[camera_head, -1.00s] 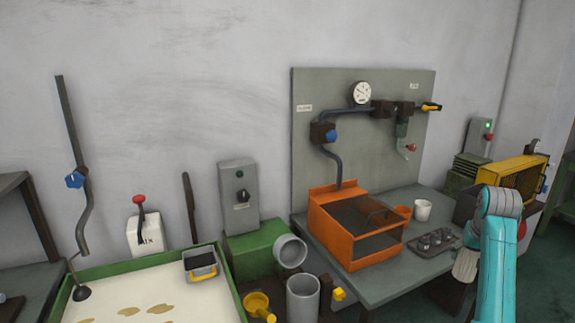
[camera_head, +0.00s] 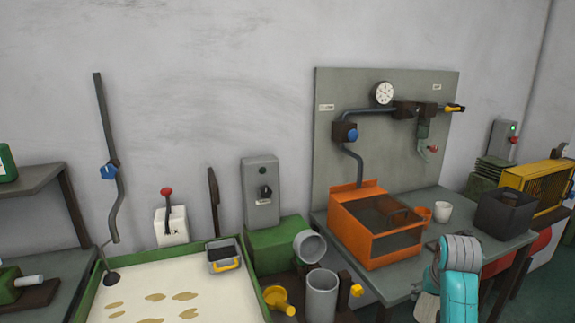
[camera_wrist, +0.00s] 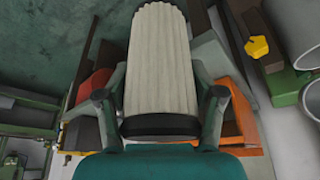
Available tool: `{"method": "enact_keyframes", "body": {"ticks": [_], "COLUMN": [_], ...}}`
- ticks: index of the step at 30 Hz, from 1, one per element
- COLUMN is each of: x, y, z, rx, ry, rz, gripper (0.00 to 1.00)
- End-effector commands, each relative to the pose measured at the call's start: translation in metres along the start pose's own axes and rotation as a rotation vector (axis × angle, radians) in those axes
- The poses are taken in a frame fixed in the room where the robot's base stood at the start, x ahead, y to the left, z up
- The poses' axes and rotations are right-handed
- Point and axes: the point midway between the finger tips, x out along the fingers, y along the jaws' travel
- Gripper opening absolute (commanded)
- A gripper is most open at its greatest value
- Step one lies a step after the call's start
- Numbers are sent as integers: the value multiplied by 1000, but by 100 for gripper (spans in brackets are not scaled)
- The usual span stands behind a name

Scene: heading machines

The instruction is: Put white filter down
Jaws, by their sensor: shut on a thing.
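The white filter (camera_wrist: 160,62) is a pleated off-white cylinder with a black end band. It fills the middle of the wrist view. My gripper (camera_wrist: 160,98) is shut on it, one finger on each side near the black band. In the head view my teal arm (camera_head: 458,270) is at the lower right, in front of the grey bench.
The grey bench (camera_head: 482,245) carries an orange bin (camera_head: 375,235), a white cup (camera_head: 442,212) and a dark open box (camera_head: 505,214). A grey cylinder (camera_head: 321,295) and a green-rimmed tray (camera_head: 262,300) stand left of it. Bare bench shows between bin and box.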

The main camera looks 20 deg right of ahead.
Motion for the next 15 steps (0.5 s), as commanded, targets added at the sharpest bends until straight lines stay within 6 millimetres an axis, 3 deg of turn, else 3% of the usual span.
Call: {"method": "enact_keyframes", "body": {"ticks": [1, 3, 15], "x": [6, 13, 46], "y": [-27, -57, -209], "z": [19, 40, 146], "rx": [-30, -60, -209], "ry": [-3, -4, -2], "rz": [-12, -25, -85], "gripper": [28, 28, 27]}}
